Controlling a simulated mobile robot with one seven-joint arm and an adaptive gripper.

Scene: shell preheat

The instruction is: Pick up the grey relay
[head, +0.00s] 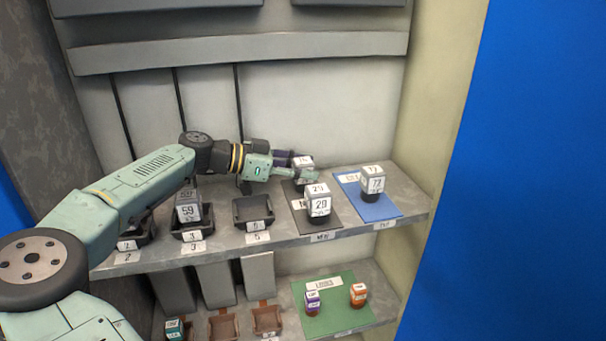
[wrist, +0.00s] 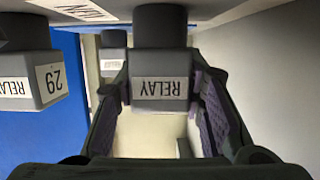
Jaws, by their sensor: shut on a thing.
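My gripper (head: 297,168) is shut on a grey relay (head: 303,161) at the back of the dark grey mat (head: 338,222) on the upper shelf. In the wrist view the picture is upside down; this relay (wrist: 160,92), with a RELAY label and dark base, sits between the purple-padded fingers (wrist: 166,105). I cannot tell whether its base touches the mat. A second grey relay marked 29 (head: 318,199) stands upright in front of it, apart from the fingers. It also shows in the wrist view (wrist: 38,83). A third grey relay (head: 373,178) stands on the blue mat (head: 382,208).
A grey relay marked 59 (head: 188,207) sits in a black tray left of an empty black tray (head: 253,211). My arm partly covers the left trays. The lower shelf holds a green mat (head: 336,315) with purple (head: 312,302) and orange (head: 358,295) blocks. A side wall (head: 428,110) bounds the right.

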